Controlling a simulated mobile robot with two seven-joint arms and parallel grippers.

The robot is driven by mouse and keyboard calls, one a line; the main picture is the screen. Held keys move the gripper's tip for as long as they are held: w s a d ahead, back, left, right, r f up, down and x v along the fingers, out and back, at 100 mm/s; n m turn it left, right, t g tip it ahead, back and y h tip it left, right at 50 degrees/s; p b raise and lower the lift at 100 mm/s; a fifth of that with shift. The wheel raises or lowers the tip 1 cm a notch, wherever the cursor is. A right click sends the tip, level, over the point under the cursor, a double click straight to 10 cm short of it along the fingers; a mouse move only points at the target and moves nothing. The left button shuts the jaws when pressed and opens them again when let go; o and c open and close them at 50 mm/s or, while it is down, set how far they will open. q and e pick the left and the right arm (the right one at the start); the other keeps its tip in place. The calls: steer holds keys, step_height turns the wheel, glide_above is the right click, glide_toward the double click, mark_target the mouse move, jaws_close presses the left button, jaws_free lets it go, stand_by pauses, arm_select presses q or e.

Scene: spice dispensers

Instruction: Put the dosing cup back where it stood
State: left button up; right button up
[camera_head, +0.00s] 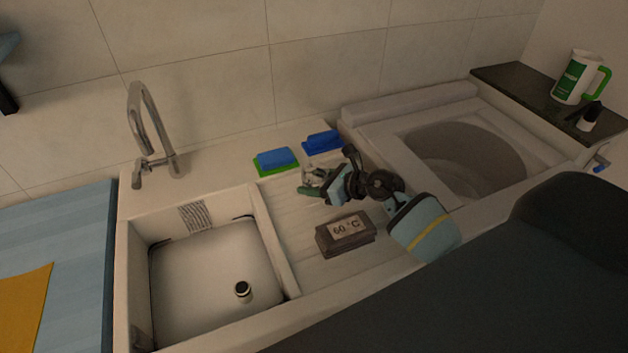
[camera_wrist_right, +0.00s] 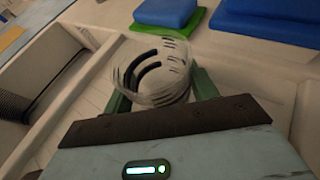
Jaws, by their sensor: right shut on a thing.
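The dosing cup (camera_wrist_right: 155,72) is a clear cup with dark curved marks, seen in the right wrist view between two green fingertips. My right gripper (camera_head: 312,184) is shut on it over the ribbed drainboard, just in front of the blue sponges. In the head view the cup (camera_head: 314,172) is small and partly hidden by the gripper. I cannot tell whether its base touches the drainboard. My left gripper is not in view.
A blue-and-green sponge (camera_head: 276,160) and a blue one (camera_head: 322,142) lie behind the gripper. A dark "60 °C" block (camera_head: 345,234) sits in front. The sink (camera_head: 215,275) is left, an open round tub (camera_head: 470,155) right. A green-handled jug (camera_head: 574,80) stands on the dark shelf (camera_head: 525,95).

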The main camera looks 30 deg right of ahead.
steer(key=shift+r, duration=0.1)
steer(key=shift+f, duration=0.2)
steer(key=o, duration=1.1)
steer(key=shift+r, duration=0.3)
steer(key=v, duration=1)
steer(key=shift+s+d, duration=0.3)
steer(key=shift+s+d+r, duration=0.25)
steer(key=shift+s, duration=0.15)
